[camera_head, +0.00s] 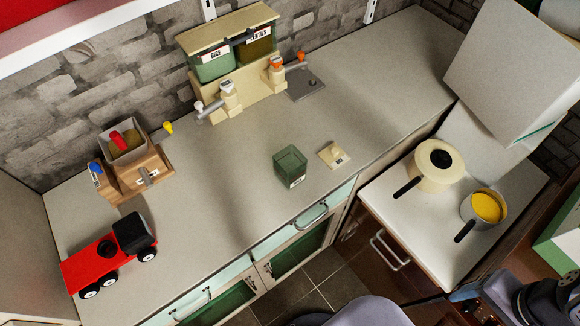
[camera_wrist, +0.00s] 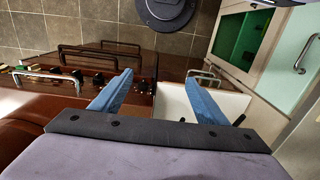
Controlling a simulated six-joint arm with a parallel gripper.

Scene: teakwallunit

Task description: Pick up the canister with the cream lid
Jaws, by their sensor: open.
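A dark green see-through canister (camera_head: 290,168) with a small white label stands upright on the grey counter. Its top looks open. A small cream lid-like piece (camera_head: 334,155) lies flat on the counter just right of it, apart from it. My gripper (camera_wrist: 158,78) shows in the wrist view with its two blue fingers spread and nothing between them. It is over the floor and cupboard fronts, away from the counter top. The canister does not show in the wrist view.
A cream dispenser (camera_head: 235,95) labelled RICE and LENTILS stands at the back wall. A wooden box unit (camera_head: 137,178) and a red toy truck (camera_head: 107,256) are at left. A cream pot (camera_head: 436,168) and a pan (camera_head: 482,208) stand at right. Counter around the canister is clear.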

